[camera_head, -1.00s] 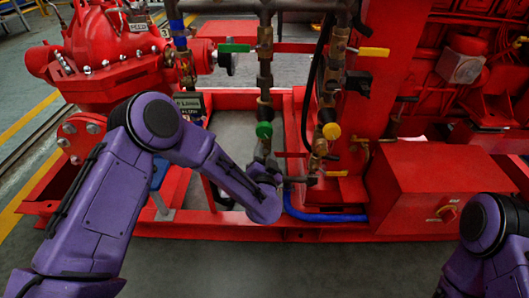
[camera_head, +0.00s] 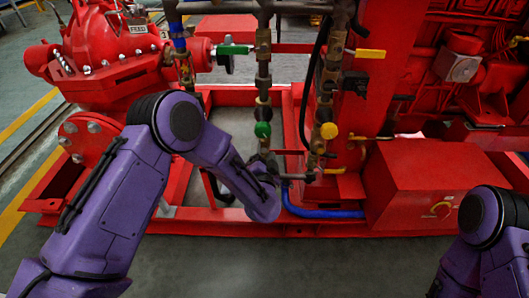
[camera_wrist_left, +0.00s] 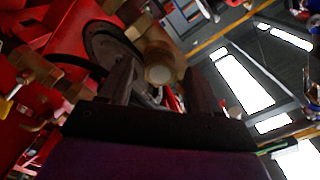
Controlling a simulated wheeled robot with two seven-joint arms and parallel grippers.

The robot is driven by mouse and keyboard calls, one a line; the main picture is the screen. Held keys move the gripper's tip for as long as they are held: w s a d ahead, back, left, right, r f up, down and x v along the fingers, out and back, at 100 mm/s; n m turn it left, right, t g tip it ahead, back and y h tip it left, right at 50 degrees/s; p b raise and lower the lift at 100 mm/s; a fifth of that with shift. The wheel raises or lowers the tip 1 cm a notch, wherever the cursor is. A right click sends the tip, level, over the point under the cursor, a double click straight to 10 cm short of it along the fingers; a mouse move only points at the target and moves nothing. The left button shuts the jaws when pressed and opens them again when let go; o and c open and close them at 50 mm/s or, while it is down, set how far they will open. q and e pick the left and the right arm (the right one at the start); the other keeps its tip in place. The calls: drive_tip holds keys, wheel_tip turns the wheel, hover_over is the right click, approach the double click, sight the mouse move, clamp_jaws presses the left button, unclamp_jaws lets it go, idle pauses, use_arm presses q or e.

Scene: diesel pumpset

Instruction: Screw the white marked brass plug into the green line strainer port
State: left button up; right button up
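In the left wrist view, a brass plug (camera_wrist_left: 160,73) with a pale round end facing the camera sits between the fingertips of my left gripper (camera_wrist_left: 160,78). The fingers stand on both sides of it; I cannot tell whether they press on it. In the head view, my left gripper (camera_head: 272,172) is low, beside the bottom of the pipe with the green cap (camera_head: 263,129). My wrist largely hides the gripper, and the strainer port and plug cannot be made out there. My right gripper is out of view; only part of that arm shows at the right.
A parallel pipe with a yellow cap (camera_head: 329,130) stands close to the right of the gripper. A blue hose (camera_head: 325,213) runs low beside it. A red box (camera_head: 430,180) stands at the right, and the red pump (camera_head: 110,45) at the back left. The front floor is clear.

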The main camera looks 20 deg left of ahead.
use_arm(q)
drive_tip(key=s+d+f+n+g+h+p, duration=0.1)
drive_tip(key=s+d+f+n, duration=0.1)
drive_tip(key=s, duration=0.4)
drive_tip(key=s+d+f+n+g+h+p, duration=0.1)
drive_tip(key=s+f+n+h, duration=0.1)
drive_tip(key=s, duration=0.4)
drive_tip(key=s+a+f+n+g+y, duration=0.1)
drive_tip(key=s+a+f+n+g, duration=0.6)
drive_tip(key=s, duration=0.7)
drive_tip(key=s+a+f+n+g, duration=0.2)
drive_tip(key=s+a+f+g, duration=0.3)
drive_tip(key=s+a+f, duration=0.65)
wheel_tip(320, 180, up, 28)
drive_tip(key=s+d+p, duration=0.1)
drive_tip(key=d+p, duration=0.1)
drive_tip(key=p, duration=2.2)
drive_tip(key=shift+s+d+p, duration=0.4)
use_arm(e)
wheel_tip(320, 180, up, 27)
use_arm(q)
drive_tip(key=shift+c, duration=0.3)
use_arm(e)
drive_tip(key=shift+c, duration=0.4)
